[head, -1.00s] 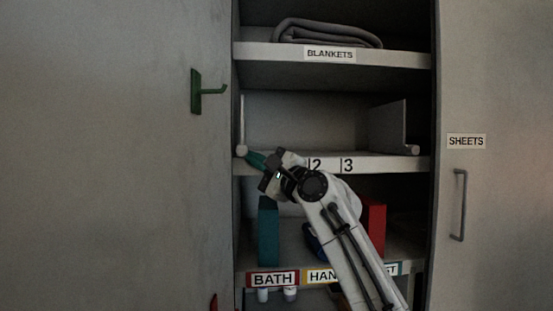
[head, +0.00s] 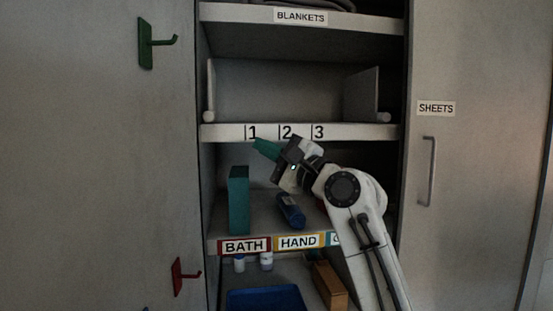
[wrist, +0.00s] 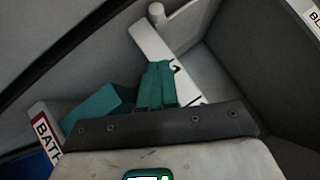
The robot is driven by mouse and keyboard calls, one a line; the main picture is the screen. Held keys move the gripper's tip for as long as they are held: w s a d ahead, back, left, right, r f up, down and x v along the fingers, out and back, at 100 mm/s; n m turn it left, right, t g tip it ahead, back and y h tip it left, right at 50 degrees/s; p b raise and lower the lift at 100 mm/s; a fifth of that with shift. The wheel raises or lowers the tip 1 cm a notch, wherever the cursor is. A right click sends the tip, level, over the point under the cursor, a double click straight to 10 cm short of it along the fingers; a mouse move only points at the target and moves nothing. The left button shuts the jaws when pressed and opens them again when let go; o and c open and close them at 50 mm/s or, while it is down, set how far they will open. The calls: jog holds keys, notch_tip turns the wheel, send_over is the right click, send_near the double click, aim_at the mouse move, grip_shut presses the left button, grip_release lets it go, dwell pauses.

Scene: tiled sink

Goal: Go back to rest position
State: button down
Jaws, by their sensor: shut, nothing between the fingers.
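My gripper (head: 265,149) has teal fingers and is shut and empty. In the head view it points up and left, in front of the cabinet, just below the front edge of the shelf marked 1, 2, 3 (head: 300,132). My white arm rises to it from the lower right. In the wrist view the gripper's fingers (wrist: 157,85) lie together, with the numbered shelf edge (wrist: 165,48) behind them.
A teal box (head: 239,200) and a blue item (head: 290,211) stand below on the BATH and HAND shelf (head: 270,243). A green hook (head: 147,43) and red hook (head: 178,277) are on the left panel. The SHEETS door (head: 460,190) is at right. The numbered shelf is empty.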

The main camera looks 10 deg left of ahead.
jog(key=s+d+f+n+h, duration=0.1)
jog(key=s+d+f+h, duration=0.3)
jog(key=f, duration=1)
jog(key=d+f+n+h, duration=0.2)
jog(key=d+f, duration=0.4)
jog(key=f, duration=0.8)
jog(key=s+d+f+n+g+h, duration=0.1)
jog(key=s+d+f+h, duration=0.15)
jog(key=f, duration=0.35)
jog(key=s+d+f+g+h, duration=0.1)
jog(key=s+d+f, duration=0.25)
jog(key=f, duration=0.25)
jog(key=s+d+f+n+g+h, duration=0.1)
jog(key=s+d+f+h, duration=0.1)
jog(key=s+d+f, duration=0.3)
jog(key=s+d+f+n+g+h, duration=0.1)
jog(key=s+d+f+g+h, duration=0.1)
jog(key=s+d+f, duration=0.4)
jog(key=s+d+f+n+g+h, duration=0.1)
jog(key=s+f+n+g+h, duration=0.1)
jog(key=s+f, duration=0.7)
jog(key=s+d+f+n+g+h, duration=0.1)
jog(key=s+d, duration=0.3)
jog(key=s, duration=0.6)
jog(key=s+d+f+n+g+h, duration=0.1)
jog(key=s+d+g, duration=0.2)
jog(key=s, duration=0.6)
jog(key=shift+s+d+h, duration=0.35)
jog(key=shift+s+d, duration=0.05)
jog(key=shift+d, duration=0.15)
